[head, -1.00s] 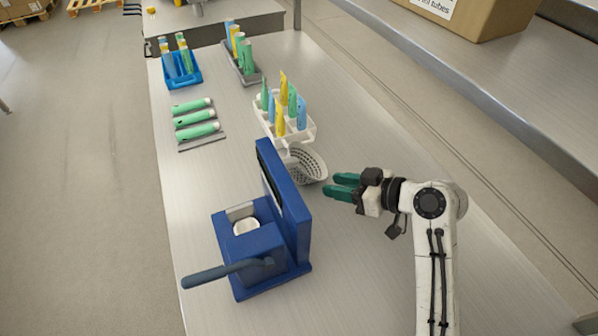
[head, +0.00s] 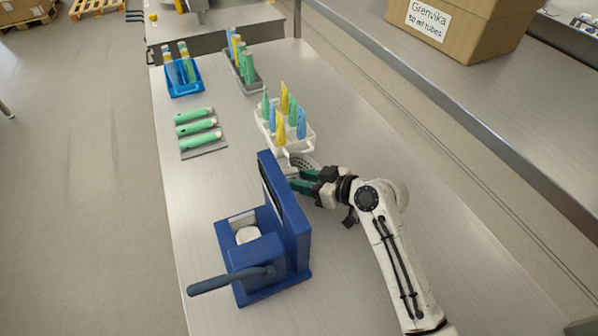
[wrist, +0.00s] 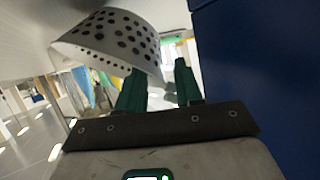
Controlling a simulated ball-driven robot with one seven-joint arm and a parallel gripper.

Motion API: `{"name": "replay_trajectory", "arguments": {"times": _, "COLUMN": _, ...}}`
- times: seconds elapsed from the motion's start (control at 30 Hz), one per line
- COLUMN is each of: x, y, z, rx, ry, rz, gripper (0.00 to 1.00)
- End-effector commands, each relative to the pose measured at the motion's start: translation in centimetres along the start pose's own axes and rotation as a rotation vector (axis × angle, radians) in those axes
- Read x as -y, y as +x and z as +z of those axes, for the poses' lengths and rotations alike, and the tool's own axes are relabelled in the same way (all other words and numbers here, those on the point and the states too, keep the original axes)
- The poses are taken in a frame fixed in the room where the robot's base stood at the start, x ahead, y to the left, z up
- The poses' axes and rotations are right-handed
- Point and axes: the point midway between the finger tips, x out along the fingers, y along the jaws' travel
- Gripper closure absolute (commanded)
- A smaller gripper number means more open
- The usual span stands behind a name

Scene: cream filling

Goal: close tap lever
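No part in view is surely the tap lever. A blue press-like machine (head: 262,258) stands on the near part of the table, with a long dark handle (head: 228,281) sticking out to the left. A white round piece (head: 247,235) sits in its recess. My gripper (head: 296,180) has green fingers that are apart and seem empty, just right of the machine's tall blue plate (head: 291,215). In the wrist view my gripper (wrist: 159,72) shows a gap between the fingers, with a blue surface (wrist: 248,70) close on the right.
A white perforated basket (wrist: 112,38) is close to the fingers. Beyond it stands a white rack (head: 300,139) with several coloured tubes. Three green tubes (head: 196,129) lie on a grey tray. A blue bin (head: 186,87) and a grey tray (head: 241,74) hold more tubes.

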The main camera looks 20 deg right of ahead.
Motion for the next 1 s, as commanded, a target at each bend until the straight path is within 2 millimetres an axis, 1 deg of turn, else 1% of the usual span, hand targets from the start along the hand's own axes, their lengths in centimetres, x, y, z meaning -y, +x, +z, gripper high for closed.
{"name": "replay_trajectory", "arguments": {"times": 0.1, "x": 0.02, "y": 0.68, "z": 0.05, "rx": 0.001, "ry": 0.000, "rz": 0.000, "gripper": 0.65}}
{"name": "replay_trajectory", "arguments": {"times": 0.33, "x": 0.04, "y": 0.75, "z": 0.09, "rx": 0.001, "ry": 0.001, "rz": 0.000, "gripper": 0.66}}
{"name": "replay_trajectory", "arguments": {"times": 0.7, "x": 0.04, "y": 0.73, "z": 0.08, "rx": 0.000, "ry": 0.001, "rz": 0.000, "gripper": 1.00}}
{"name": "replay_trajectory", "arguments": {"times": 1.0, "x": 0.02, "y": 0.70, "z": 0.01, "rx": -0.001, "ry": 0.000, "rz": 0.001, "gripper": 1.00}}
